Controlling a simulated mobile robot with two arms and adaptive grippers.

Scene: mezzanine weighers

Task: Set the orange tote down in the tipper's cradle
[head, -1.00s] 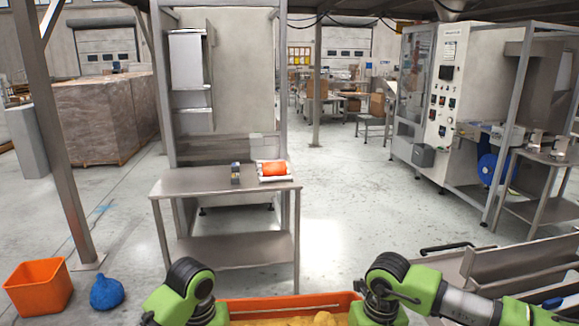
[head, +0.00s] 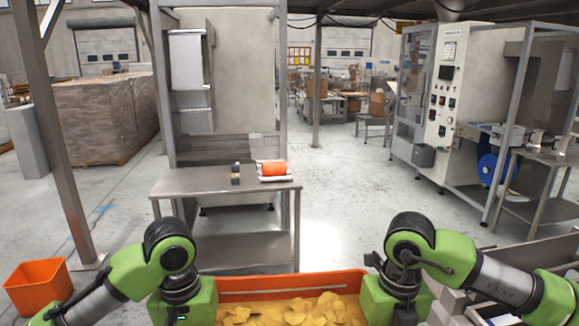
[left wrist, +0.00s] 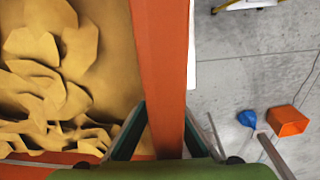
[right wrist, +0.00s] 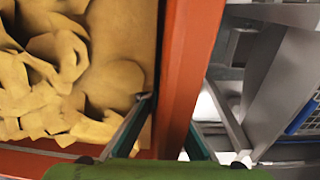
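The orange tote (head: 290,283), full of yellow chip-like pieces (head: 300,311), is at the bottom of the head view between my arms. My left gripper has the tote's left wall between its fingers (left wrist: 160,135); the chips lie on one side. My right gripper has the opposite wall between its fingers (right wrist: 168,130). The fingertips are partly hidden by the walls. Both grippers move together with the tote. Grey metalwork (head: 535,258) lies at the lower right, partly behind my right arm; I cannot tell if it is the tipper's cradle.
An orange bin (head: 37,288) stands on the floor at left, near a blue bag (left wrist: 247,117). A control cabinet (head: 441,110) stands right. Floor around the table is clear.

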